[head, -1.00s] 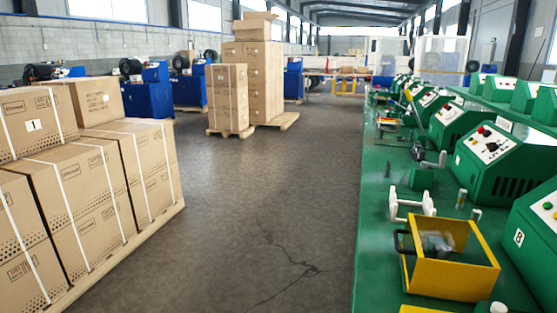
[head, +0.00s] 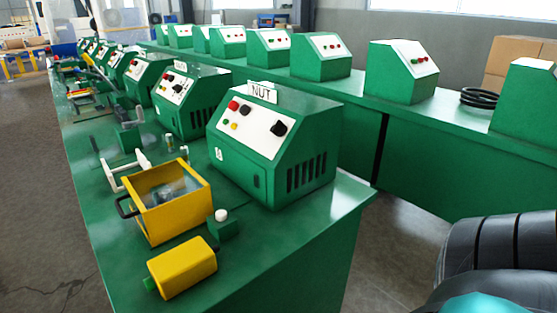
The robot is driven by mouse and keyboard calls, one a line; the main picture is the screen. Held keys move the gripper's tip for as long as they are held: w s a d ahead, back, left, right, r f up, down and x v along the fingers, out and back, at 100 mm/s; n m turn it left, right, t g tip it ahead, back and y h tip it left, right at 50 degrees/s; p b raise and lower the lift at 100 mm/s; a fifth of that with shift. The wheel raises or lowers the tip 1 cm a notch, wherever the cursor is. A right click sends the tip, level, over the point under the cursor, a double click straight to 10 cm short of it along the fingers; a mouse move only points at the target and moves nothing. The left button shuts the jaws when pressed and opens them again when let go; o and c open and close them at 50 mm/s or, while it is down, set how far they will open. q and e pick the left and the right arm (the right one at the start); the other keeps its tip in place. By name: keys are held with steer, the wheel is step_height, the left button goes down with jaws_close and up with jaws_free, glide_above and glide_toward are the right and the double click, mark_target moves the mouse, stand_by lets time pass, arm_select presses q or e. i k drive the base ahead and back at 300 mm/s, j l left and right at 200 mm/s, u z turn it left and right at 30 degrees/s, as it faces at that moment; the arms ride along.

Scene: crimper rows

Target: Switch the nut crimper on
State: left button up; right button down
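The nut crimper (head: 317,140) is a green sloped-front box at the near end of the front bench, with a white "NUT" sign (head: 262,92) on top. Its white front panel (head: 252,128) carries a red button (head: 233,105), a black switch (head: 245,111), a green button (head: 224,120), a yellow button (head: 234,126) and a black knob (head: 279,128). Whether it is on cannot be told. Neither of my grippers is in the head view.
The green bench (head: 262,265) also holds a yellow open box (head: 170,222), a yellow block (head: 182,268) and a white-topped button post (head: 222,228). More green machines stand behind. Dark floor (head: 30,200) lies left. A black ribbed object (head: 500,250) fills the lower right.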

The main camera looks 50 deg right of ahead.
mark_target(280, 129)
steer(key=z, duration=1.25)
steer(key=i+l+u, duration=0.1)
steer(key=l+u, duration=0.85)
steer(key=k+l, duration=0.05)
steer(key=l, duration=0.05)
